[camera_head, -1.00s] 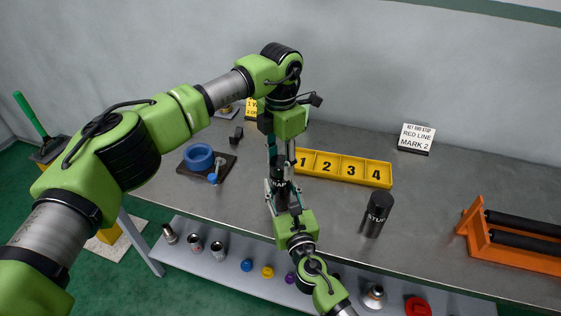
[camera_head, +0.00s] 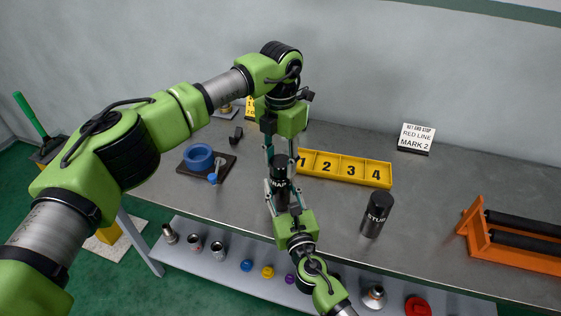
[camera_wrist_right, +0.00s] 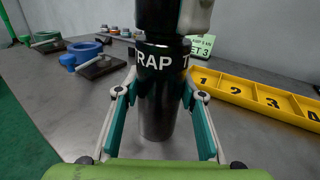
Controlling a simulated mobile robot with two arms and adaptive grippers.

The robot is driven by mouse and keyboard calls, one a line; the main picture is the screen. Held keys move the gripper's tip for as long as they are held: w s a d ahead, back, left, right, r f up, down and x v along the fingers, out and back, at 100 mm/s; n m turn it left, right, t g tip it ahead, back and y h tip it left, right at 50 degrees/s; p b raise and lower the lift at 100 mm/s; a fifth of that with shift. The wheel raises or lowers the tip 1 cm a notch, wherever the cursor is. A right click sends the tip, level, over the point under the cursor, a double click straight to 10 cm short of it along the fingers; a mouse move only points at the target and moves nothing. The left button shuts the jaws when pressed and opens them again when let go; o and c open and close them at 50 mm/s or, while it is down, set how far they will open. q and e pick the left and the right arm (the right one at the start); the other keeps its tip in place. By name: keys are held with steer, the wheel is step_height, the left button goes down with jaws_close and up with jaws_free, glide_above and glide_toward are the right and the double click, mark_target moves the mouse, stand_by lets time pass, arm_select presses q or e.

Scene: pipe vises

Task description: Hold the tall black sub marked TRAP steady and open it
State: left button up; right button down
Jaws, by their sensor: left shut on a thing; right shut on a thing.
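The tall black sub (camera_head: 281,194) stands upright on the bench near the middle; it also shows in the right wrist view (camera_wrist_right: 157,100), with white letters "RAP T" around its upper body. My right gripper (camera_wrist_right: 157,93) is shut on its body, with one finger on each side. My left gripper (camera_head: 280,156) comes down from above and is shut on the dark top part (camera_wrist_right: 160,18). A grey pad of the left gripper shows beside that top. The fingers partly hide the sub in the head view. I cannot tell whether a gap has opened below the top.
Another black sub (camera_head: 377,214) stands to the right. Behind is a yellow tray (camera_head: 345,168) with numbered compartments. An orange roller stand (camera_head: 482,238) is at the far right, and a blue ring (camera_head: 199,156) on a dark base is at left. A sign (camera_head: 416,138) stands at the back.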

mark_target(281, 161)
arm_select(q)
steer(key=shift+r, duration=1)
arm_select(e)
steer(key=shift+f, duration=0.15)
arm_select(q)
steer(key=shift+r, duration=2)
arm_select(e)
steer(key=c, duration=1.3)
jaws_free()
steer(key=shift+o, duration=0.2)
steer(key=v, duration=1.2)
arm_select(q)
steer(key=shift+f, duration=0.1)
arm_select(e)
steer(key=shift+s, duration=0.1)
